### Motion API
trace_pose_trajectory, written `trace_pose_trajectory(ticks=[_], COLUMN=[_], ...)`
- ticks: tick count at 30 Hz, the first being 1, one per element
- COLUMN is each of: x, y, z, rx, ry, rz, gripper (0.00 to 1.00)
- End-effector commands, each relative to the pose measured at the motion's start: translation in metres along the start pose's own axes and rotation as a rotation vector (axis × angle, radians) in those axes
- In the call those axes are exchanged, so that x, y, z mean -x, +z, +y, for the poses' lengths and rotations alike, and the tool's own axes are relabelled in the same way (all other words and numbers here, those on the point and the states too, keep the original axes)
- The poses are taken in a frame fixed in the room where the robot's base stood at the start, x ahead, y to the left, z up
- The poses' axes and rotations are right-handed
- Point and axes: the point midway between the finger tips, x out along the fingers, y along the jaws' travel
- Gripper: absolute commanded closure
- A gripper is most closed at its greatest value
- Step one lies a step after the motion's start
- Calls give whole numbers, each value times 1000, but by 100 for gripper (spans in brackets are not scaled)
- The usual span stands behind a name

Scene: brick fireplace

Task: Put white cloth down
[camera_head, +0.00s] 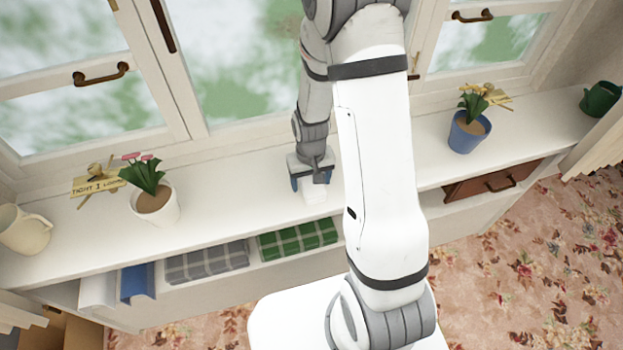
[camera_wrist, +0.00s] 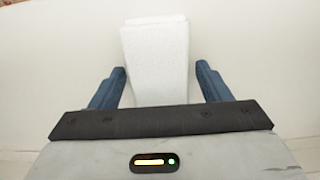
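The white cloth (camera_head: 314,192) is a small folded block on the white window sill (camera_head: 235,208), below the middle window. In the wrist view the cloth (camera_wrist: 156,55) lies between and beyond the fingertips. My gripper (camera_head: 312,184) is right over it, pointing down. In the wrist view my gripper (camera_wrist: 160,80) has its two blue fingers spread, with a visible gap on each side of the cloth. The fingers do not touch it. The cloth's near end is hidden behind the dark gripper edge.
A white flowerpot (camera_head: 155,205) and a cream jug (camera_head: 24,230) stand on the left. A blue flowerpot (camera_head: 468,132) and a green watering can (camera_head: 600,100) stand on the right. Grey checked (camera_head: 207,262) and green checked (camera_head: 297,240) cloths lie on the shelf below. Bare sill lies left of my gripper.

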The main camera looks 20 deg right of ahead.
Motion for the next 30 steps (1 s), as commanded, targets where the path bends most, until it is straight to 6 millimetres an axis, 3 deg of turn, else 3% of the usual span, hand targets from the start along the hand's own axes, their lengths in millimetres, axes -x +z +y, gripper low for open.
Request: trace_pose_trajectory(ticks=[11,24,30], x=[7,86,114], y=[-1,-1,-1], z=[0,1,1], rx=[-1,-2,-2], ry=[0,0,0], rz=[2,5,3], gripper=[28,28,28])
